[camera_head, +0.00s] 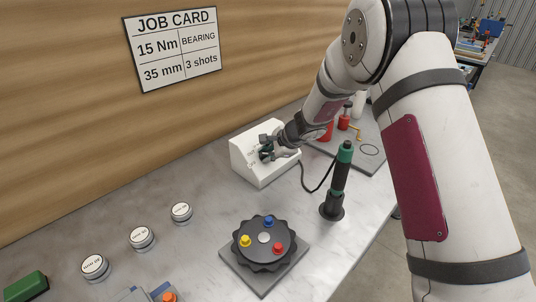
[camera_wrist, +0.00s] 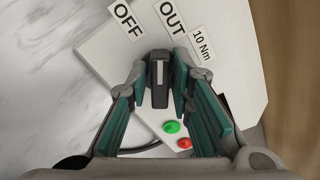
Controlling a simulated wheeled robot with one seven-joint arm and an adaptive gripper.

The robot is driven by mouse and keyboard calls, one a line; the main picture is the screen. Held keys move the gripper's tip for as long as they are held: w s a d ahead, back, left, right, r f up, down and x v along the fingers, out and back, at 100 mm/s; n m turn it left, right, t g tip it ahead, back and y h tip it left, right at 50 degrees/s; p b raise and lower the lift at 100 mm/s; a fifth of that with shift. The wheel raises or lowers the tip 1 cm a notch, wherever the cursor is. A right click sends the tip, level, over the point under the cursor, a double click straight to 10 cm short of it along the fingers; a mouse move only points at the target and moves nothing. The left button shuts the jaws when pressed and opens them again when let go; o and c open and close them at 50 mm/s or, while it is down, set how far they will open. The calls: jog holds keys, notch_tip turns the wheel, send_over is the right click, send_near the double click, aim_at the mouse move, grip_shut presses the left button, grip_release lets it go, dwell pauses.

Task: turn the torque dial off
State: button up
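The torque dial is a dark knob (camera_wrist: 158,80) with a pale line on it, on the sloped face of a white box (camera_head: 250,160). In the wrist view the line points toward the top, between the OFF label (camera_wrist: 127,16) and the OUT label (camera_wrist: 171,17), with a 10 Nm label (camera_wrist: 202,43) to the right. My gripper (camera_head: 268,149) is at the box face, and in the wrist view its two green-padded fingers (camera_wrist: 159,75) stand either side of the knob. I cannot tell whether both pads touch it. In the head view my gripper largely hides the dial.
A green light (camera_wrist: 171,127) and a red light (camera_wrist: 185,143) sit on the box near my fingers. A green-and-black driver (camera_head: 341,175) stands right of the box, its cable beside it. A black round fixture (camera_head: 264,262) with coloured knobs is in front. Several round white-topped pieces (camera_head: 142,236) stand left.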

grip_shut()
jog(key=shift+n, duration=0.4)
jog(key=n+b, duration=0.1)
jog(key=n, duration=0.2)
jog(key=shift+f, duration=0.15)
jog(key=shift+d+n+b, duration=0.1)
jog(key=shift+n+b, duration=0.9)
jog(key=shift+n, duration=0.2)
jog(key=o, duration=0.6)
grip_release()
